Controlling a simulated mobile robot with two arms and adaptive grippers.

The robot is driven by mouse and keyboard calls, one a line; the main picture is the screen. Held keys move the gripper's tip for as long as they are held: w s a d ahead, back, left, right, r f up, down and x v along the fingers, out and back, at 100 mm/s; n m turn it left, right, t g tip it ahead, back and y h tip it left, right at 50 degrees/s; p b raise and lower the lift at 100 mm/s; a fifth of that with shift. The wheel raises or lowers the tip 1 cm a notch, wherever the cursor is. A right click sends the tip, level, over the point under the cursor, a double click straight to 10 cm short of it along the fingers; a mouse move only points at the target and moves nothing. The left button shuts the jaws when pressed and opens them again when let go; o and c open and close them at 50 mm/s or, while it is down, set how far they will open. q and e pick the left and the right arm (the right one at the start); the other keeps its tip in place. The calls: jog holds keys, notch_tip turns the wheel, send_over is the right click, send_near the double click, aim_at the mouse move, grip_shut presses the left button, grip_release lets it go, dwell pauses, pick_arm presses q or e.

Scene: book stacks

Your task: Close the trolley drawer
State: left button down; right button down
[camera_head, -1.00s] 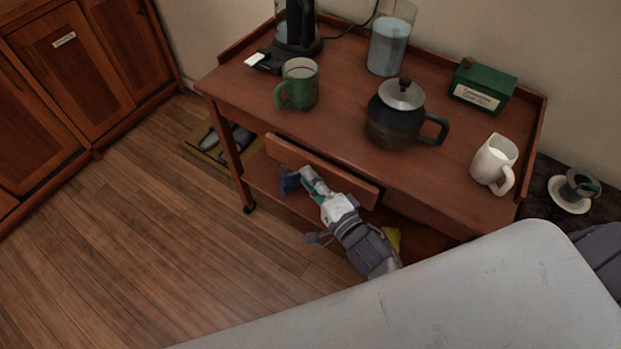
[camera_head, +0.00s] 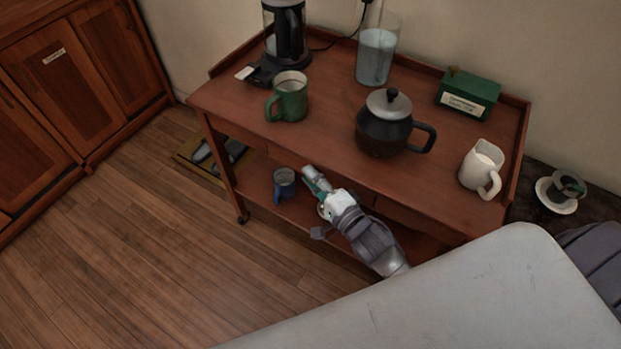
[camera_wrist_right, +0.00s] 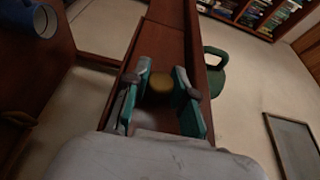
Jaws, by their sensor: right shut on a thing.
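The wooden trolley (camera_head: 330,115) stands against the wall. Its drawer front (camera_head: 285,152) sits under the top board and looks flush or nearly flush with the frame in the head view; any thin gap is too small to tell. My right gripper (camera_head: 312,177) is at the drawer front, its arm coming up from the lower right. In the right wrist view, the right gripper (camera_wrist_right: 160,90) has its teal fingers on either side of a round brass-coloured knob (camera_wrist_right: 160,84) on the drawer front (camera_wrist_right: 157,45). The left gripper is not in view.
A blue mug (camera_head: 285,182) is on the lower shelf. Open floor (camera_head: 130,240) lies left.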

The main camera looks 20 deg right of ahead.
jog(key=c, duration=1)
grip_release()
jog(key=shift+w+d, duration=0.15)
jog(key=shift+d, duration=0.1)
jog(key=shift+o, duration=0.2)
jog(key=v, duration=1.2)
jog(key=shift+a, duration=0.15)
